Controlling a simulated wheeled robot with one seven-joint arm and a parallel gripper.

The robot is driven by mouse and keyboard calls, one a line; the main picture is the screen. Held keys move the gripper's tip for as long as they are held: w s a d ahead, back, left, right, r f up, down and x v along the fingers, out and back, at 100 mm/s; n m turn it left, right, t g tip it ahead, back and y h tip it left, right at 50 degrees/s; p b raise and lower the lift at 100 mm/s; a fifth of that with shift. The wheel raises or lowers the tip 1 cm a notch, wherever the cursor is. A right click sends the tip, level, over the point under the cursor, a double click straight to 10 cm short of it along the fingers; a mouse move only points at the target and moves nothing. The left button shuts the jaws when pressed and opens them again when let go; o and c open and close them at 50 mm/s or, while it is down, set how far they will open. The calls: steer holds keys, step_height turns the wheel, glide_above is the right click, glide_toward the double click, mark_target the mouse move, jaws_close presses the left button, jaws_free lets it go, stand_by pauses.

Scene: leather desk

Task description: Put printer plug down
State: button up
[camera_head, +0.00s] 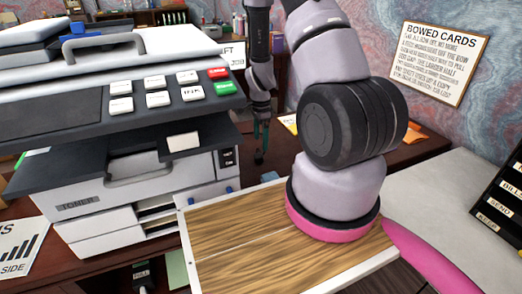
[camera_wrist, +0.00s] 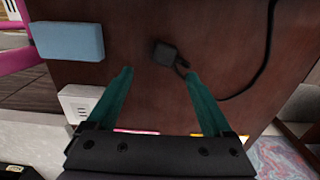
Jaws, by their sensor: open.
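The printer plug (camera_wrist: 165,53) is a small black block lying on the dark brown leather desk (camera_wrist: 120,20) in the wrist view. Its black cable curves away to the right from it. My gripper (camera_wrist: 158,74) has two teal fingers spread apart, with nothing held between them. The plug sits just beyond the fingertips, closer to the right one, where the cable loops near the tip. In the head view my gripper (camera_head: 261,145) points down behind the printer's right side, and I cannot make out the plug there.
The large printer (camera_head: 150,120) with a button panel stands at the left. A blue block (camera_wrist: 68,40) and a white box with slots (camera_wrist: 80,103) lie left of my fingers in the wrist view. A dark panel with labels (camera_head: 500,195) is at the right.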

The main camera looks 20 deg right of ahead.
step_height(320, 180, up, 6)
steer(key=shift+s, duration=0.1)
stand_by(0.6)
